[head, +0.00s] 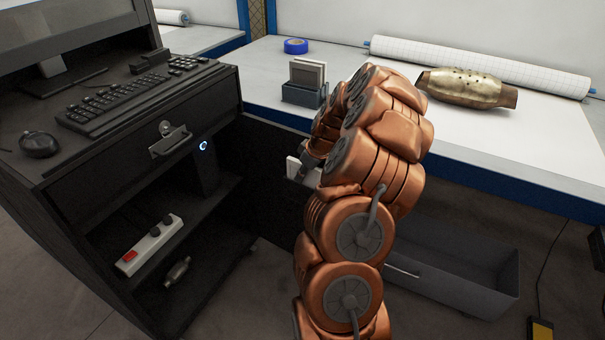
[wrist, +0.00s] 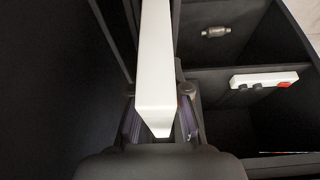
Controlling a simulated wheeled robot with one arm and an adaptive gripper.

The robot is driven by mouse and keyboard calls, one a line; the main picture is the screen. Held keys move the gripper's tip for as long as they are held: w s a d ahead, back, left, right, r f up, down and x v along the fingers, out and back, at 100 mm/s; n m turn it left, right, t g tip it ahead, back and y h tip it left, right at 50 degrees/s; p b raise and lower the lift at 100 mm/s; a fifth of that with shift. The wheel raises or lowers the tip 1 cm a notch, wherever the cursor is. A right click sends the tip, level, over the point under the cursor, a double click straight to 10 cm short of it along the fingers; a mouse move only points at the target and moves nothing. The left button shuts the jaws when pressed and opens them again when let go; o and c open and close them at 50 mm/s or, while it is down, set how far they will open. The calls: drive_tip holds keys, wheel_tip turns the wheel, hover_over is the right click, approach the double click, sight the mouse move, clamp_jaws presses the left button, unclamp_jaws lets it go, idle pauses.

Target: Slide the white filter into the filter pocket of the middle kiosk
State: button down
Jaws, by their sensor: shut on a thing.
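My gripper (head: 310,165) is low beside the black kiosk (head: 95,165), mostly hidden behind my copper arm in the head view. It is shut on the white filter (head: 292,167), of which only a small edge shows there. In the wrist view the white filter (wrist: 155,60) stands on edge between the two fingers of my gripper (wrist: 160,122) and runs away from them. Dark narrow walls lie along both sides of its far part. I cannot tell whether these are the filter pocket, or whether the filter is inside it.
The kiosk's open shelves hold a white power strip (head: 150,245) and a small metal converter (head: 177,271). A white-topped bench (head: 480,135) carries a filter rack (head: 303,93), blue tape (head: 295,46) and a brass converter (head: 465,88). A grey bin (head: 455,285) stands below the bench.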

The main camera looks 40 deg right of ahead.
drive_tip(key=shift+f, duration=0.15)
drive_tip(key=c, duration=0.7)
unclamp_jaws()
drive_tip(key=shift+r, duration=0.25)
drive_tip(key=shift+r, duration=3.3)
